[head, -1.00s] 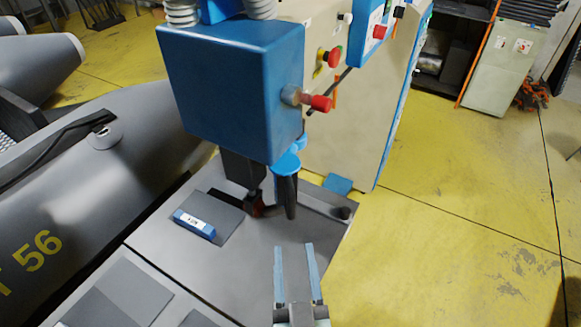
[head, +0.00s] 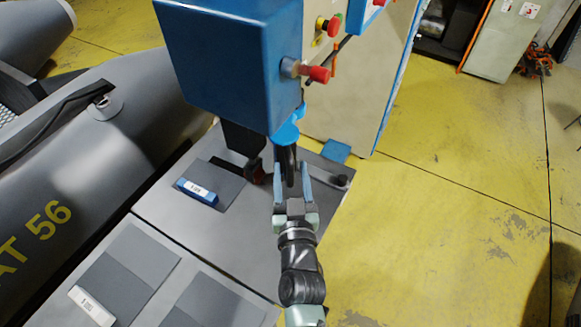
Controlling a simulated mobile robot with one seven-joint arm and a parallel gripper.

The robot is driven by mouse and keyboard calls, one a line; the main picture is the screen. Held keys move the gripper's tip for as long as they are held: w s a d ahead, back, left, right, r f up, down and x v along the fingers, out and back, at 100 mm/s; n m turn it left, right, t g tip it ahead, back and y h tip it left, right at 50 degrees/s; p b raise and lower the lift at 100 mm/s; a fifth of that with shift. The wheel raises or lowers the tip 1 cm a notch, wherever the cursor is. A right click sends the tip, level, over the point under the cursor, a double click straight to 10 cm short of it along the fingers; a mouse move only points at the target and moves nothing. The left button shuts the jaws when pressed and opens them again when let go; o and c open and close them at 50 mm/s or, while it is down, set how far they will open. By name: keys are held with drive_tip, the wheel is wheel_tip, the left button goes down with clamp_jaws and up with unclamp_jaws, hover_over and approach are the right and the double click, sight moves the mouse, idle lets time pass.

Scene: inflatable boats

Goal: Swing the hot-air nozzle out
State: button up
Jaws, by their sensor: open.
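The blue machine head (head: 215,65) hangs over the grey table at the upper middle. Below it, a dark block (head: 240,138) reaches down to a small dark reddish tip (head: 257,171) near the tabletop; this looks like the hot-air nozzle, though its shape is partly unclear. Just right of it, a dark upright part (head: 287,158) hangs under a blue bracket (head: 286,133). My gripper (head: 291,172) is open, with one pale blue finger on each side of this dark part. I cannot tell whether the fingers touch it.
The grey table (head: 190,232) carries a blue labelled block (head: 197,191) and a white labelled block (head: 92,306). A red knob (head: 318,74) sticks out of the head's right side. A grey inflatable boat (head: 90,150) lies left. Yellow floor (head: 440,210) is open at right.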

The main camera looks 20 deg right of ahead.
drive_tip(key=shift+w+d, duration=0.1)
drive_tip(key=shift+w, duration=0.3)
clamp_jaws()
idle(1.3)
